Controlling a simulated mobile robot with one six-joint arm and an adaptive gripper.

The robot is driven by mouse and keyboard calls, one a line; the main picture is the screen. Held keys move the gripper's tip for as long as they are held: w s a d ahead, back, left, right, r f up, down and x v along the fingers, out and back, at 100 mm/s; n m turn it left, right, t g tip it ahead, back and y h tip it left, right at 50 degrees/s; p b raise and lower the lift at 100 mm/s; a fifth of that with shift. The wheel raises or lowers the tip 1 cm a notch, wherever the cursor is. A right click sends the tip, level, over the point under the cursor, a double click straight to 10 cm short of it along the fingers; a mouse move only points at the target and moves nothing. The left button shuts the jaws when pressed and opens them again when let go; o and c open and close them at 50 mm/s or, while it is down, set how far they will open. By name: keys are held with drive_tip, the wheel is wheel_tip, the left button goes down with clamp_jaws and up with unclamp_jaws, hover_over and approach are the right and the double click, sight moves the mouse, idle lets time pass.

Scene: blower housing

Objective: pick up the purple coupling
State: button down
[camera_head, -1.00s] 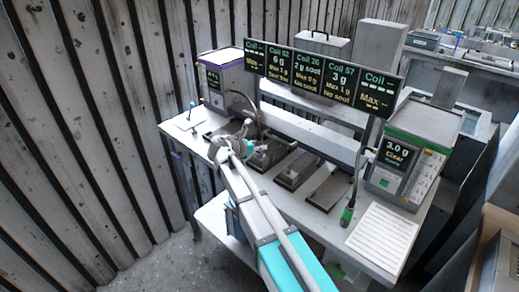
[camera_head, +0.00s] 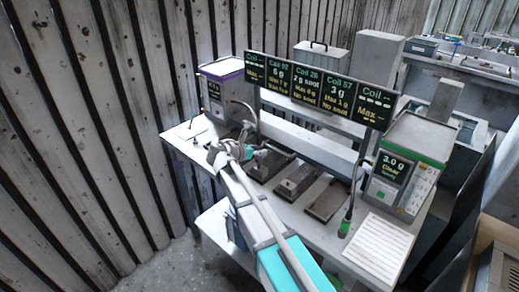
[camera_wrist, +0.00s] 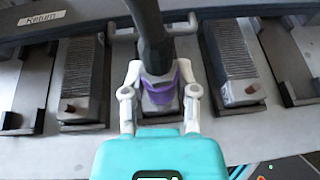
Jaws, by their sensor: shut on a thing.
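The purple coupling (camera_wrist: 158,94) is a purple collar at the end of a thick black hose (camera_wrist: 152,40) in the wrist view. My gripper (camera_wrist: 160,82) is shut on it, with one grey finger on each side of the collar. In the head view my gripper (camera_head: 252,152) is over the left part of the bench, and I cannot make out the purple coupling there. The hose runs away from the collar toward the top of the wrist view.
Several ribbed blocks in dark trays, such as this block (camera_wrist: 230,68), flank the coupling. A "Return" label (camera_wrist: 42,18) is at upper left. A green-ended hose (camera_head: 347,216) and a paper sheet (camera_head: 383,241) are at the bench's right. A display board (camera_head: 320,88) stands behind.

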drive_tip(key=s+a+r+p, duration=0.1)
drive_tip(key=s+r+p, duration=0.7)
drive_tip(key=s, duration=0.5)
drive_tip(key=shift+a+r, duration=0.2)
drive_tip(key=shift+r, duration=0.3)
drive_tip(key=shift+s, duration=0.2)
idle(1.0)
